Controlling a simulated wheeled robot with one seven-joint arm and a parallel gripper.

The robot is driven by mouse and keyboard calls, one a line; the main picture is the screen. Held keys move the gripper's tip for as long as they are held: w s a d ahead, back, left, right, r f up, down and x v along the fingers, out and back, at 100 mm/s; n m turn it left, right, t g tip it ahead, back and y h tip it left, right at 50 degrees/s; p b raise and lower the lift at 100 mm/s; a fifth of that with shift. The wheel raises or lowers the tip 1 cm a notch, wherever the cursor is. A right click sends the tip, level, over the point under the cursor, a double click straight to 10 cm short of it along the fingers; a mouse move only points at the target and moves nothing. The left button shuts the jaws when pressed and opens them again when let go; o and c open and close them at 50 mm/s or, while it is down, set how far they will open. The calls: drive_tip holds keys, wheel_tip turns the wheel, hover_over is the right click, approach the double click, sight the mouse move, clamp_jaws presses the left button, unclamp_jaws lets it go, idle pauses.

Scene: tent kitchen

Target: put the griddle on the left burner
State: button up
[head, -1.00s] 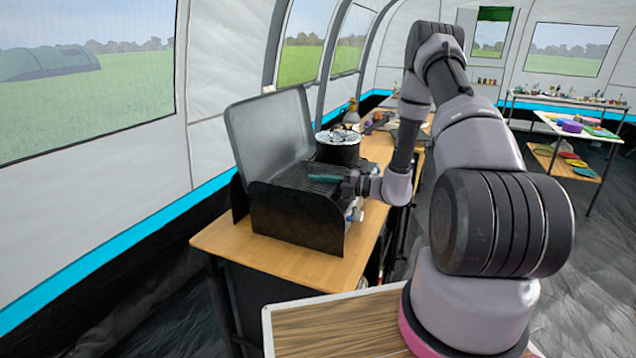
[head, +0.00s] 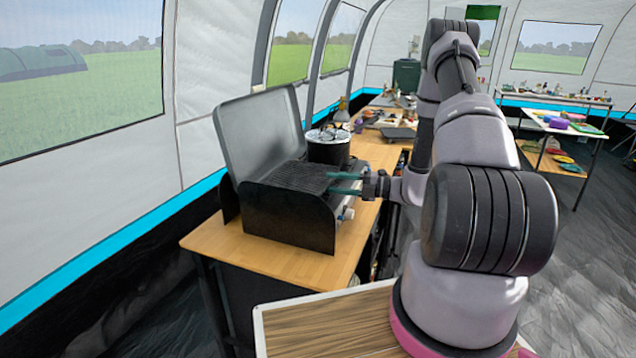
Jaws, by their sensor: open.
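The camp stove (head: 290,222) stands on the wooden table with its grey lid (head: 262,130) raised. A dark ridged plate (head: 300,177), which looks like the griddle, lies flat over the near burner, the left one from the stove's front. I cannot clearly tell it from a stove grate at this size. My gripper (head: 346,183) is open at the stove's front edge, its two green fingers apart and pointing left at the plate's right side. Nothing shows between them. I cannot tell whether a fingertip touches the plate. The near burner itself is hidden.
A dark pot with a pale top (head: 328,148) stands on the far burner, close behind my fingers. A dark flat slab (head: 398,134) and small items lie farther along the table. The near table corner (head: 225,243) is bare.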

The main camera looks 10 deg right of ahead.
drive_tip(key=v, duration=0.3)
drive_tip(key=shift+s+d, duration=0.1)
drive_tip(key=shift+d, duration=0.15)
drive_tip(key=s+a+r+n+g+h, duration=0.35)
drive_tip(key=s+r+n, duration=0.25)
drive_tip(key=r+n, duration=0.35)
drive_tip(key=s+a+r+n+g+h, duration=0.2)
drive_tip(key=s+a+r+n+g, duration=0.3)
drive_tip(key=r+n, duration=0.5)
drive_tip(key=s+d+r+n+t+h, duration=0.3)
drive_tip(key=s+r+n+t+h, duration=0.4)
drive_tip(key=s+r+n, duration=0.6)
drive_tip(key=shift+s+d+r+n+h, duration=0.3)
drive_tip(key=shift+n+h, duration=0.45)
drive_tip(key=shift+n, duration=1.7)
drive_tip(key=shift+w+t, duration=0.1)
drive_tip(key=shift+t, duration=0.15)
